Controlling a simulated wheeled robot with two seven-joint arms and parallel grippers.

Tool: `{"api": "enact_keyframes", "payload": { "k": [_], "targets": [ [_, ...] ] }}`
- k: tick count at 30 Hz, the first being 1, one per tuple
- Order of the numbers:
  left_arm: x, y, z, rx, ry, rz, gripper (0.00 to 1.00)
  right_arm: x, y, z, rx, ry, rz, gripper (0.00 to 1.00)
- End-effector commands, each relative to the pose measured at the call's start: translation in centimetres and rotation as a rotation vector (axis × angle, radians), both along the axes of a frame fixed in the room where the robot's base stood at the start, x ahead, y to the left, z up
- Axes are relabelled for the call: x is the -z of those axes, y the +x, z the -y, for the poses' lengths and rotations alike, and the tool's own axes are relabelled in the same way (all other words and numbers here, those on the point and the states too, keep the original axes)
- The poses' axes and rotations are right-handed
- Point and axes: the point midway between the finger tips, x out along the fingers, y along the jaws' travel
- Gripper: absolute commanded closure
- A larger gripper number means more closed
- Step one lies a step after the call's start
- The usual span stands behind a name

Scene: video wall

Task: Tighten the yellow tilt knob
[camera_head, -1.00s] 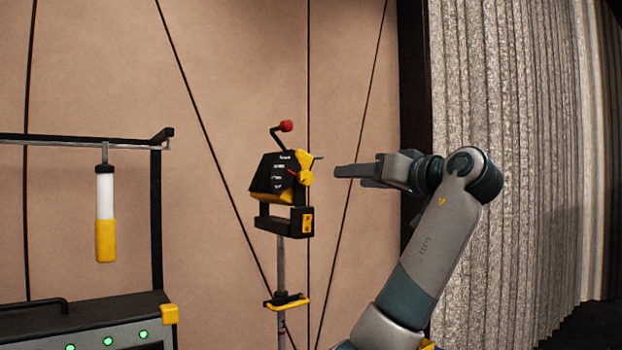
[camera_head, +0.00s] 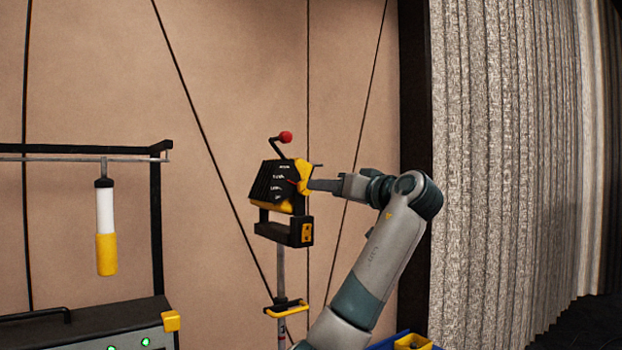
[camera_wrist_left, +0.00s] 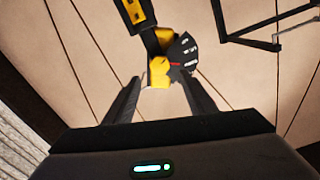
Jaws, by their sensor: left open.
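The yellow tilt knob (camera_head: 305,177) is on the right side of a black-and-yellow head with a dial plate (camera_head: 270,182) on a pole. My left gripper (camera_head: 311,185) reaches it from the right, its fingertips at the knob in the head view. In the left wrist view, the knob (camera_wrist_left: 159,72) appears in the gap between the open fingers (camera_wrist_left: 160,80). I cannot tell whether a finger touches it. A red pointer shows by the dial. My right gripper is not in view.
A red-tipped lever (camera_head: 285,137) rises above the head, and a black bracket (camera_head: 285,230) hangs below. A white-and-yellow cylinder (camera_head: 106,228) hangs from a rail at left, above a black case (camera_head: 85,325). A grey curtain (camera_head: 510,150) is at right. A blue bin (camera_head: 385,342) shows at the bottom.

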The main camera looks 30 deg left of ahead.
Motion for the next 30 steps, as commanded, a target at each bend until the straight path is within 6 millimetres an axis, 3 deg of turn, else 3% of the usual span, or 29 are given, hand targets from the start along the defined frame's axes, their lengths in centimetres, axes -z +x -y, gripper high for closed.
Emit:
{"api": "enact_keyframes", "payload": {
  "k": [3,12,18,27,28,30],
  "targets": [
    [-0.4,0.8,-2.1,-0.002,0.0,-0.003,0.5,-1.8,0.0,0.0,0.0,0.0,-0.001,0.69],
    [-0.2,2.5,-6.0,-0.001,-0.001,-0.003,0.5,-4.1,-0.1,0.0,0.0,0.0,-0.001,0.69],
    [-0.1,2.9,-7.0,0.0,0.001,-0.002,0.5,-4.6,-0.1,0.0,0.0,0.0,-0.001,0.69],
    [0.1,3.0,-7.1,0.0,0.0,-0.001,0.5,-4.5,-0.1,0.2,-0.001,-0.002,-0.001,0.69],
    [0.1,3.0,-7.1,0.0,0.0,-0.001,0.52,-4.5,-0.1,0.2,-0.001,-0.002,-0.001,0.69],
    [0.1,3.0,-7.1,0.0,0.0,-0.001,0.69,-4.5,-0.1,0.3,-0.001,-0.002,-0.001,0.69]
  ]
}}
